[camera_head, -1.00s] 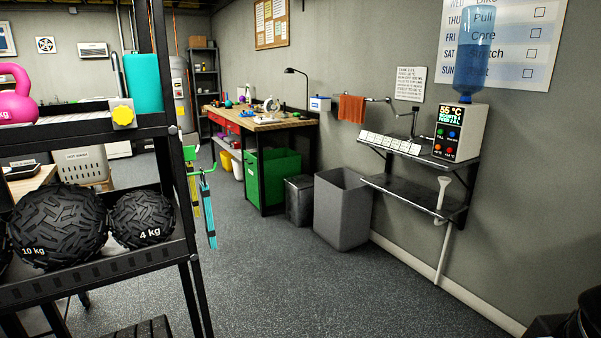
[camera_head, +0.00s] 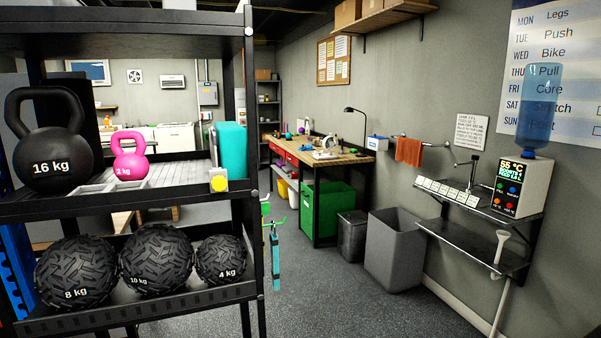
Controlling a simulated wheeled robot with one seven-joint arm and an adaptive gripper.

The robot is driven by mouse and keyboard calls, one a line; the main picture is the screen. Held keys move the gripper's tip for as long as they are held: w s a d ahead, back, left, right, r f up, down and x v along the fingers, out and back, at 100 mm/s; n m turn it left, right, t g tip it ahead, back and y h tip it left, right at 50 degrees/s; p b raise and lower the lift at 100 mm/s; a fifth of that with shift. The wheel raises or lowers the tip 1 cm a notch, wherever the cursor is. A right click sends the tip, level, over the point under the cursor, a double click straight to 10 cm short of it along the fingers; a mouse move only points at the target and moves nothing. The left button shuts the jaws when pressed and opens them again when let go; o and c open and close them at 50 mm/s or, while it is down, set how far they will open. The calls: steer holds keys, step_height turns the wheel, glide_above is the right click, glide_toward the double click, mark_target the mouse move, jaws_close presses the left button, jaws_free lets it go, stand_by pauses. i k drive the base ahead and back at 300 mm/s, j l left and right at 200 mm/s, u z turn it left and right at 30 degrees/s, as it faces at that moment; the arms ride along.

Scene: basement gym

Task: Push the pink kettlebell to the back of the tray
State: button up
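The pink kettlebell (camera_head: 130,165), marked with a small kg figure, stands upright on the upper shelf of the black rack at the left. It is to the right of a larger black 16 kg kettlebell (camera_head: 52,150). A light slatted surface (camera_head: 180,171), which may be the tray, lies beside and behind the pink kettlebell. I cannot tell whether the kettlebell stands on it. A teal block or roll (camera_head: 232,150) stands at the shelf's right end. My gripper is not in view.
Black textured balls, including the 8 kg ball (camera_head: 75,272), sit on the shelf below. Open grey floor (camera_head: 320,305) lies right of the rack, before a grey bin (camera_head: 397,250) and wall shelves (camera_head: 475,245).

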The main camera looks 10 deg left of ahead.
mark_target(130, 165)
steer(key=u, duration=1.35)
